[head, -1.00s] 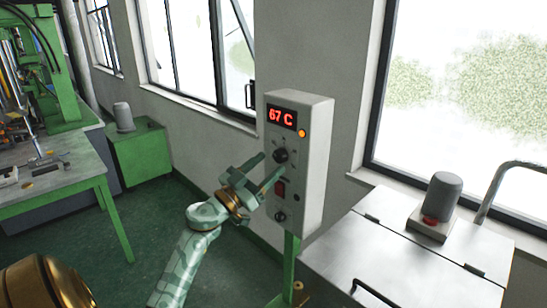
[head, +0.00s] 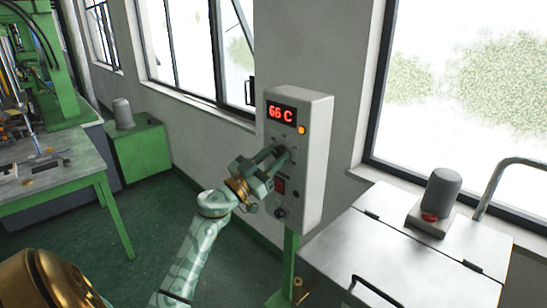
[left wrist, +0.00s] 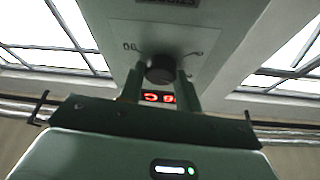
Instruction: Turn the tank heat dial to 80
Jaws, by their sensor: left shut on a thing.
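The grey control box (head: 313,165) stands on a green post and its red display (head: 282,113) reads 66 C. The dark heat dial (left wrist: 160,68) sits on the box's front below the display. My left gripper (head: 279,157) reaches up to it from the lower left and hides most of the dial in the head view. In the left wrist view, the two fingers of my left gripper (left wrist: 160,82) are on either side of the dial, shut on it. Small scale marks show on the panel beside it. My right gripper is not in view.
An orange lamp (head: 301,130), a red switch (head: 280,186) and a lower knob (head: 280,212) are on the box. A metal-topped tank (head: 400,245) with a grey motor stands at right. A green workbench (head: 60,195) stands at left, with open floor between.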

